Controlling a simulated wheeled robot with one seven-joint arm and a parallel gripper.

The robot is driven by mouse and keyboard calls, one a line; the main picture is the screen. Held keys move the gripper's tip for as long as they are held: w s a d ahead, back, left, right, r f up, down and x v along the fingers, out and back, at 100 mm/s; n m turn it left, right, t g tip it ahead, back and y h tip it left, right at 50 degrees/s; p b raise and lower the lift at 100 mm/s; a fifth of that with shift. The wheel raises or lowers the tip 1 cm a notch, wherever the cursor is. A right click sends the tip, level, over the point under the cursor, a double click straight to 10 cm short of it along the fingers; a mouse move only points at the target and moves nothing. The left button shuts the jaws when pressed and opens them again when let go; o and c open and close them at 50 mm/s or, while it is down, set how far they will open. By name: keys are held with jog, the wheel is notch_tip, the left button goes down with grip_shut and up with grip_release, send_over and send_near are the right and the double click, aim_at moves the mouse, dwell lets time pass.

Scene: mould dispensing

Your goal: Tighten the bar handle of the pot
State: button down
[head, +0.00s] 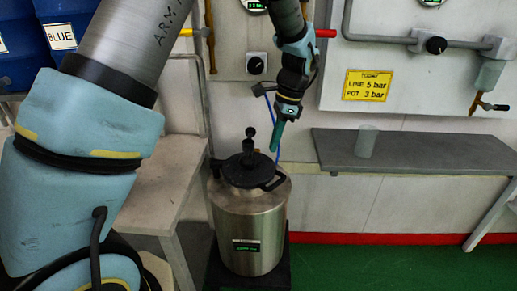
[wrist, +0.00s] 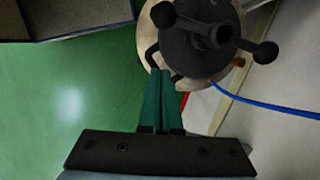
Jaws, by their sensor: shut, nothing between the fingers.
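The steel pot (head: 252,232) stands upright on a dark base with a black lid (head: 240,177). The black bar handle (head: 250,143) rises from the lid's middle. In the wrist view the bar handle (wrist: 212,36) shows from above as a crossbar with round ball ends around a central hub. My gripper (head: 274,149) has green fingers pointing down, just right of the bar handle and above the lid. In the wrist view my gripper (wrist: 161,74) is shut and empty. Its tips appear beside the lid's side grip, apart from the bar handle; contact with the grip cannot be told.
A blue hose (wrist: 255,103) runs from the lid. A grey shelf (head: 420,160) with a translucent cup (head: 366,141) is at right, and a bench (head: 160,185) at left. A yellow card (head: 367,86) reads line 5 bar, pot 3 bar. Green floor (head: 360,262) is clear at right.

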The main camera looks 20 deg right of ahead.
aim_at(248, 150)
jog(key=shift+w+a+f+p, duration=0.15)
jog(key=shift+a+f+p, duration=0.15)
jog(key=shift+a+f, duration=0.35)
jog(key=shift+w+a+f+p, duration=0.2)
jog(key=shift+a+f+p, duration=0.1)
jog(key=shift+a, duration=0.5)
jog(key=shift+w+a+f+p, duration=0.15)
jog(key=shift+a+f+p, duration=0.1)
jog(key=shift+a+f, duration=0.4)
